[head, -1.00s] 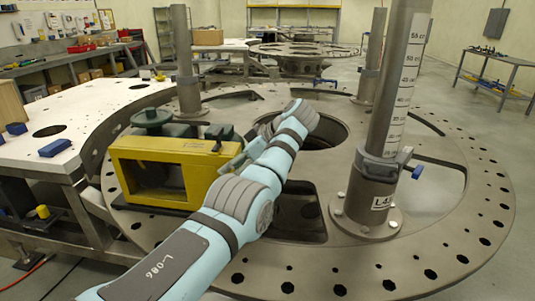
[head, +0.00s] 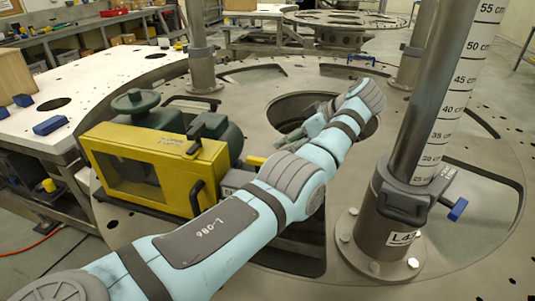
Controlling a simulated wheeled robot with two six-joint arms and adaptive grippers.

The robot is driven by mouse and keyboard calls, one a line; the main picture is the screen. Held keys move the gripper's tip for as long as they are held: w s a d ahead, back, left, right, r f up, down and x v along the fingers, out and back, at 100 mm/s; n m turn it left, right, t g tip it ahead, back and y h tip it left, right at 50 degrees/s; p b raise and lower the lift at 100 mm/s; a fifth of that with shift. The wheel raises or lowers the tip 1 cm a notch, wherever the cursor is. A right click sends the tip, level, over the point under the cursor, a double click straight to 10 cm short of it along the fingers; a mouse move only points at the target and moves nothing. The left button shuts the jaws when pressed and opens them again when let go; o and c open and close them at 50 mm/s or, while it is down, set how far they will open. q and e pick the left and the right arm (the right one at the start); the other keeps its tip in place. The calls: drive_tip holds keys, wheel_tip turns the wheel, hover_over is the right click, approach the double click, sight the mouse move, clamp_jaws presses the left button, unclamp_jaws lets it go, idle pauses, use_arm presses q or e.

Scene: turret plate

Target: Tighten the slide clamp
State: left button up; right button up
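A dark grey slide clamp (head: 408,193) sits around the grey post (head: 422,110) at the right, low on its centimetre scale. A blue handle (head: 457,209) sticks out from the clamp's right side. The post stands upright on a round bolted flange with a label. My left arm crosses the view from the lower left. My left gripper (head: 288,139) is small and partly hidden behind the wrist, over the plate to the left of the clamp and apart from it. Whether its fingers are open or shut is unclear. My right gripper is out of view.
A yellow-framed machine (head: 150,165) with green parts stands on the round turret plate (head: 255,100) at the left, close to my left arm. The plate has a large central hole. Other posts (head: 200,50) stand farther back. Blue blocks (head: 50,125) lie on the left table.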

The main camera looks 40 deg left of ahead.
sight(257, 159)
use_arm(q)
drive_tip(key=x, duration=1.2)
drive_tip(key=shift+s+a, duration=0.25)
drive_tip(key=shift+a, duration=0.05)
drive_tip(key=shift+s, duration=0.2)
